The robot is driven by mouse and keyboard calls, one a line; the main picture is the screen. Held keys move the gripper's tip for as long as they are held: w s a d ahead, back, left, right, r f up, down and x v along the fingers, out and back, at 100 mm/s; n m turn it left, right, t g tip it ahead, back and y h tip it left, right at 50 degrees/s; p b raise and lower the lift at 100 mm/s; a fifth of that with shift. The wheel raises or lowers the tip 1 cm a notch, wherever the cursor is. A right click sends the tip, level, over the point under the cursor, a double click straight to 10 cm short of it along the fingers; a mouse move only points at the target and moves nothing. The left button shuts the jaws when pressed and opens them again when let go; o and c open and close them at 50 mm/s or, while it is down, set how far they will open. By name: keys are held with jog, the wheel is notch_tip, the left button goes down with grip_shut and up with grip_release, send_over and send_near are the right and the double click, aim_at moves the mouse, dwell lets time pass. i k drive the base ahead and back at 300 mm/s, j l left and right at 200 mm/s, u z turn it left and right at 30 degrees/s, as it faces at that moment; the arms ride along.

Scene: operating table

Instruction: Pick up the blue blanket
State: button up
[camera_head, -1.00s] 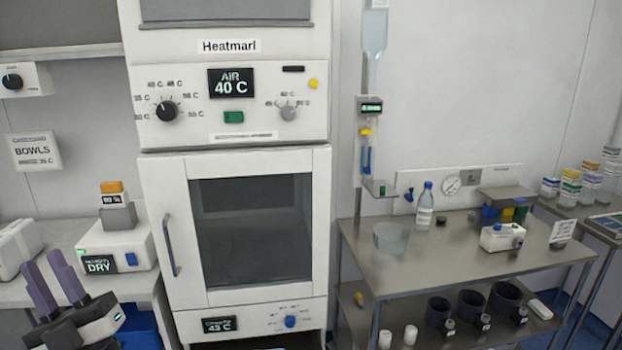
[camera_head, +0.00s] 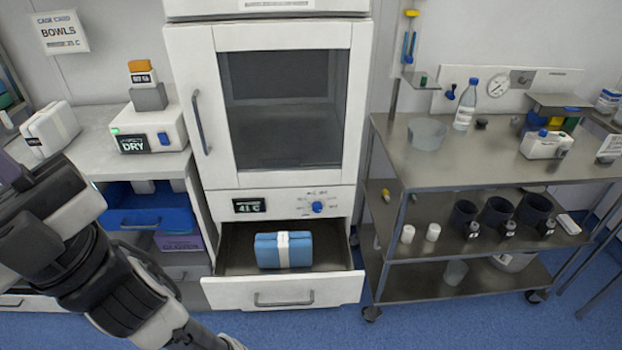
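The blue blanket (camera_head: 270,252) is a folded bundle with a white band around its middle. It lies in the open bottom drawer (camera_head: 330,287) of the white warming cabinet, toward the middle of the drawer. My gripper (camera_head: 10,170) is at the left edge of the picture, mostly cut off by the frame, left of the blanket and well apart from it. Only a dark purple finger part shows, so its opening is hidden. My arm crosses the lower left.
The warming cabinet's glass door (camera_head: 285,105) is shut above the drawer. A steel cart (camera_head: 450,175) with a bowl, bottle and dark cups stands close on the right. A counter (camera_head: 95,135) with a DRY device is on the left. Blue floor is free in front.

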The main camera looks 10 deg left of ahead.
aim_at(282, 250)
jog(key=u, duration=0.55)
jog(key=k+l+u, duration=0.2)
jog(key=l, duration=0.25)
jog(key=l+u, duration=0.25)
jog(key=l, duration=0.2)
jog(key=i+l+u, duration=0.15)
jog(key=l, duration=0.3)
jog(key=i+l+u, duration=0.2)
jog(key=l, duration=0.25)
jog(key=l+u, duration=0.15)
jog(key=l, duration=0.3)
jog(key=i+l+u, duration=0.2)
jog(key=l, duration=0.3)
jog(key=i, duration=0.45)
